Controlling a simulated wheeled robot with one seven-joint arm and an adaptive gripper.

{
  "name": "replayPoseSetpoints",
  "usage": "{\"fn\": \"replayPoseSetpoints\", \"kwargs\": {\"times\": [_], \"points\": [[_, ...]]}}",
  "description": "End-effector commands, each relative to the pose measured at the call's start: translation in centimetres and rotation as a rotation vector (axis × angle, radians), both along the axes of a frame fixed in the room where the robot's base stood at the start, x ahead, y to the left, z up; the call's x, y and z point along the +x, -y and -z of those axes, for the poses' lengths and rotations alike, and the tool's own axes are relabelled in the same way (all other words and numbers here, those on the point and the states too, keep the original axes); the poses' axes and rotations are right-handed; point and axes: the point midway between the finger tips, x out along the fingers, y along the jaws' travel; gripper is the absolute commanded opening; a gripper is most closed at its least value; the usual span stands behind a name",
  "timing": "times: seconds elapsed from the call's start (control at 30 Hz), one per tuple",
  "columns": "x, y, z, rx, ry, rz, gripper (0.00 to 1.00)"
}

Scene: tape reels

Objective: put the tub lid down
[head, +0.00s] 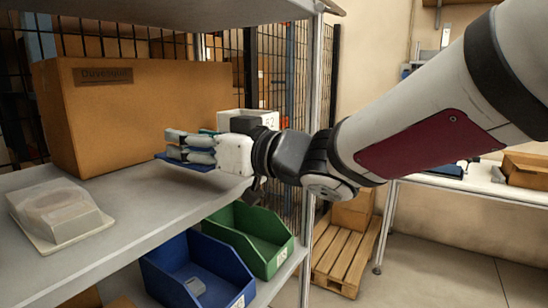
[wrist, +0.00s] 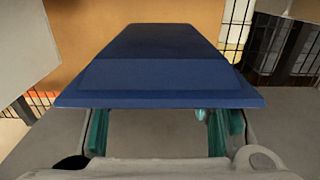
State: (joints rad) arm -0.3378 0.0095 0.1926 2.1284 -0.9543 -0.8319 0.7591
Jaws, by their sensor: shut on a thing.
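The blue tub lid (wrist: 160,62) fills the upper middle of the wrist view, with a raised panel and a wider flat rim. My gripper (wrist: 160,128) is shut on it, its teal finger pads at either side under the near rim. In the head view, my gripper (head: 190,147) is over the grey shelf, in front of the cardboard box. A thin blue edge of the lid (head: 174,160) shows below the fingers there; the rest is hidden. The lid looks roughly level. I cannot tell whether it touches the shelf.
A large cardboard box (head: 130,115) stands behind my gripper on the shelf (head: 140,205). A pale translucent tub (head: 58,212) sits at the left. Blue (head: 200,275) and green (head: 250,238) bins are below. A metal post (head: 315,70) rises to the right. The shelf's middle is clear.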

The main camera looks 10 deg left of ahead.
Motion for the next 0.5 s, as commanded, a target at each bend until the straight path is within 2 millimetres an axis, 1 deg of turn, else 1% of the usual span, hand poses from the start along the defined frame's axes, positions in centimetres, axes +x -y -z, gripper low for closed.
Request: {"fn": "replayPoseSetpoints", "kwargs": {"times": [0.1,0.3,0.4,0.5], "points": [[0.3,-0.4,0.4,-0.001,0.0,-0.001,0.21],[0.2,-0.4,3.0,-0.001,-0.003,-0.001,0.21],[0.2,-0.4,3.6,0.0,0.0,-0.002,0.21],[0.2,-0.3,3.6,0.001,0.001,-0.001,0.21]]}}
